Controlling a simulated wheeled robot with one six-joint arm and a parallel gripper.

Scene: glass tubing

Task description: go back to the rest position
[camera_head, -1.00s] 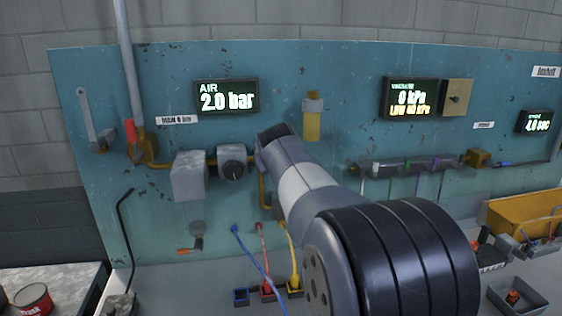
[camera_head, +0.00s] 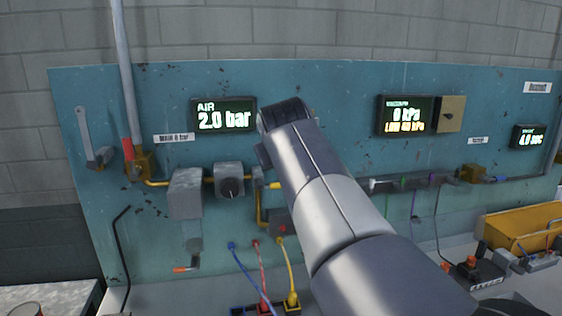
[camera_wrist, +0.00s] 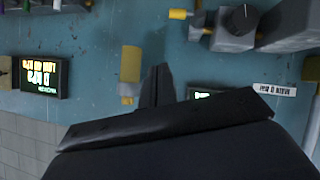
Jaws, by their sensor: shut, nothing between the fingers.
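My arm rises from the lower right of the head view, and its dark end (camera_head: 285,115) stands in front of the blue panel, just right of the AIR display (camera_head: 224,115). The fingers are hidden from the head camera. In the wrist view my gripper (camera_wrist: 158,82) shows as dark fingers pointing at the panel, shut and empty. The wrist picture is upside down. A yellow cylinder in a grey holder (camera_wrist: 131,65) is left of the fingers there, apart from them. It is hidden behind my arm in the head view.
A regulator with a dark knob (camera_head: 230,180) and yellow pipe sits below the AIR display. Blue, red and yellow hoses (camera_head: 286,270) hang low in front of the panel. A vacuum display (camera_head: 406,115) and a yellow bin (camera_head: 525,230) are at right.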

